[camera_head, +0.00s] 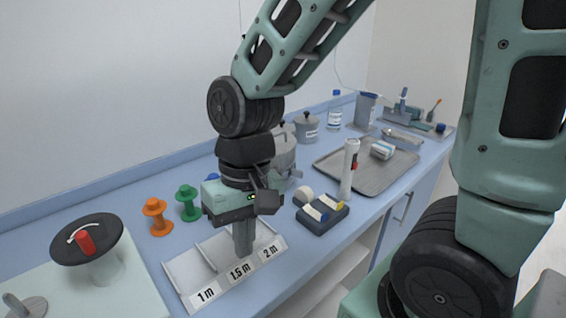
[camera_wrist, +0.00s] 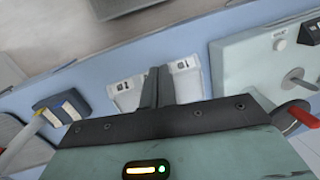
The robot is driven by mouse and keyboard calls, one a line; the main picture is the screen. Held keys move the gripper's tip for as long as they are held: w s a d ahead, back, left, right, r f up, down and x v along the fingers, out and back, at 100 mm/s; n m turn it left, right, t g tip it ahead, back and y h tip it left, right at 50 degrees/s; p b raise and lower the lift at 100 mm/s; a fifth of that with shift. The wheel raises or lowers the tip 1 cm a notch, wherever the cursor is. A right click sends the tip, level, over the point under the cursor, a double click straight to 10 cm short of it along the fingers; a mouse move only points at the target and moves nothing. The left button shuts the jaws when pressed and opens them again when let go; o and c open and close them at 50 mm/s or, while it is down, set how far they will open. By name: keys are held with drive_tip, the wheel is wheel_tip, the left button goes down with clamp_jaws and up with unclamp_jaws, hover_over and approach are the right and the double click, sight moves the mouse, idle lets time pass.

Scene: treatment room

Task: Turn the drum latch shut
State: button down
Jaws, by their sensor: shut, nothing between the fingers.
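The drum latch is a red handle (camera_head: 86,243) on a round black disc (camera_head: 103,228) with a white curved arrow. The disc sits on a light grey box (camera_head: 135,285) at the left of the counter. In the wrist view the red handle (camera_wrist: 292,117) shows at the right edge, partly cut off. My gripper (camera_head: 243,250) is shut and empty, pointing down over the tray marked 1 m, 1.5 m and 2 m, right of the box and apart from the latch. Its closed fingers also show in the wrist view (camera_wrist: 155,85).
A small metal crank (camera_head: 25,306) is on the box near the front. A white tube (camera_head: 349,170) and metal tray (camera_head: 385,178) are to the right.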

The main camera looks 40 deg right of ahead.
drive_tip(key=w+d+r+m+t+y+p, duration=0.1)
drive_tip(key=w+d+r+m+y+p, duration=0.15)
drive_tip(key=w+d+m, duration=0.45)
drive_tip(key=w+d+r+m+t+y+p, duration=0.1)
drive_tip(key=w+d+r+m+p, duration=0.25)
drive_tip(key=d+m, duration=0.55)
drive_tip(key=s+d+r+m+t+p, duration=0.1)
drive_tip(key=d+m+t+p, duration=0.2)
drive_tip(key=d+m, duration=0.7)
drive_tip(key=d+p, duration=0.1)
drive_tip(key=d, duration=0.6)
drive_tip(key=shift+d, duration=0.25)
drive_tip(key=shift+s, duration=0.1)
drive_tip(key=x, duration=2)
drive_tip(key=shift+a+f, duration=0.15)
drive_tip(key=shift+a, duration=0.05)
drive_tip(key=r, duration=0.1)
drive_tip(key=r+p, duration=0.1)
drive_tip(key=w+r+p, duration=0.1)
drive_tip(key=shift+a, duration=0.4)
drive_tip(key=shift+w+a+r+p, duration=0.3)
drive_tip(key=shift+w+p, duration=0.1)
drive_tip(key=shift+p, duration=0.25)
drive_tip(key=shift+r, duration=0.1)
